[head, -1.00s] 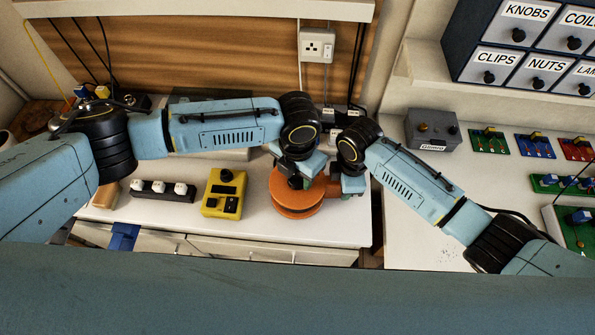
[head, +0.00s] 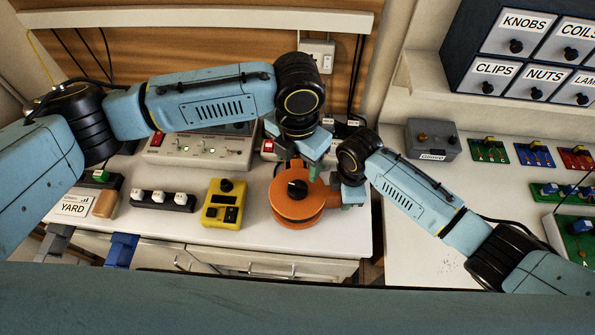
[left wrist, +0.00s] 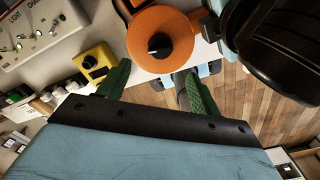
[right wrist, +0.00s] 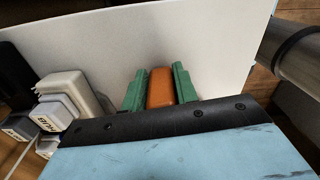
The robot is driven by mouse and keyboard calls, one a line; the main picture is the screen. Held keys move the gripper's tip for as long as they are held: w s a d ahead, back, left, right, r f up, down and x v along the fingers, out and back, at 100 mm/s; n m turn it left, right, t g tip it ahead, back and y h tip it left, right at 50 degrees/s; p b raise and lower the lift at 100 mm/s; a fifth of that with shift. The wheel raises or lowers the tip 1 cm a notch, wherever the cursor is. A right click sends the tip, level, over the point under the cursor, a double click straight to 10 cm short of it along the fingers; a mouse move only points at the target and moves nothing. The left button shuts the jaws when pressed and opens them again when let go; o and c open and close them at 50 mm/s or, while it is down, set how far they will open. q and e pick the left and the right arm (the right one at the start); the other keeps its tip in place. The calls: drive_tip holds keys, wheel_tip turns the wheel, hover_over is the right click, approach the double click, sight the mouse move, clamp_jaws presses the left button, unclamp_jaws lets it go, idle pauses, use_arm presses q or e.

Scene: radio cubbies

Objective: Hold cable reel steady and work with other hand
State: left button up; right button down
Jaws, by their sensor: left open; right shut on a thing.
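The orange cable reel (head: 283,207) rests flat on the white bench top, near its front right corner, with a black knob (head: 297,187) on top. My right gripper (head: 347,195) is at the reel's right side. In the right wrist view its green fingers are closed around an orange part (right wrist: 160,88) of the reel. My left gripper (head: 311,168) is open and empty, raised just behind and above the reel. In the left wrist view the reel (left wrist: 146,27) and its knob lie beyond the spread green fingers (left wrist: 155,70).
A yellow control box (head: 225,203) stands left of the reel. Left of it is a strip with white switches (head: 162,201). A grey panel with toggles (head: 200,152) stands behind. A gap separates this bench from the right-hand bench (head: 420,245).

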use_arm(q)
wheel_tip(320, 180, up, 2)
drive_tip(key=shift+r, duration=0.2)
use_arm(e)
drive_tip(key=c, duration=1)
unclamp_jaws()
